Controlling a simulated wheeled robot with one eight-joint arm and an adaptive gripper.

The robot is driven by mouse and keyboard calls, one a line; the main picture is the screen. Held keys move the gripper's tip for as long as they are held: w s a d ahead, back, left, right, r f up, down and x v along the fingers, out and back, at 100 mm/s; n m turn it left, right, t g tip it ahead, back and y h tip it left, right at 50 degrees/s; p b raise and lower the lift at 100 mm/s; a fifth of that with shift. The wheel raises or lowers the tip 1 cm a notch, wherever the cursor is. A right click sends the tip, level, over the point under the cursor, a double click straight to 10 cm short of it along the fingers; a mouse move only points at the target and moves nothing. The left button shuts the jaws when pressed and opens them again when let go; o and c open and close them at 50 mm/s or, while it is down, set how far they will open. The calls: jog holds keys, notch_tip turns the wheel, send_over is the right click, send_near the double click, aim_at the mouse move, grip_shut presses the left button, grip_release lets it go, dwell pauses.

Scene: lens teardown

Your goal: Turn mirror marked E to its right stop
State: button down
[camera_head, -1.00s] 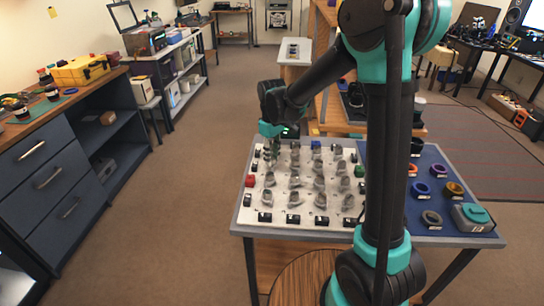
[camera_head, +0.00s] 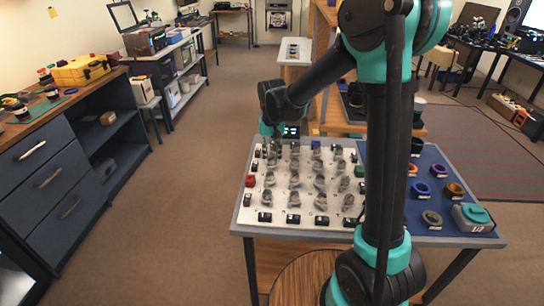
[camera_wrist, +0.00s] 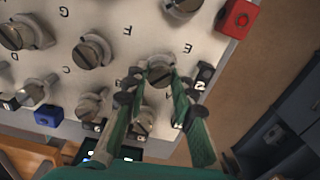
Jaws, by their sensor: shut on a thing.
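The mirror marked E (camera_wrist: 160,72) is a grey round mount with a slotted top on the white board. The letter E is printed beside it, upper right in the wrist view. My gripper (camera_wrist: 156,82) has its teal, dark-tipped fingers on either side of this mount and is shut on it. In the head view my gripper (camera_head: 268,130) is at the far left corner of the white board (camera_head: 258,222), where the fingers and mirror E are too small to make out.
A red block (camera_wrist: 237,18) sits at the board's edge and a blue block (camera_wrist: 48,115) at another edge.

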aim_at(272, 158)
jog(key=shift+m, duration=0.6)
jog(key=c, duration=1.3)
grip_release()
jog(key=shift+o, duration=0.2)
notch_tip(272, 158, up, 12)
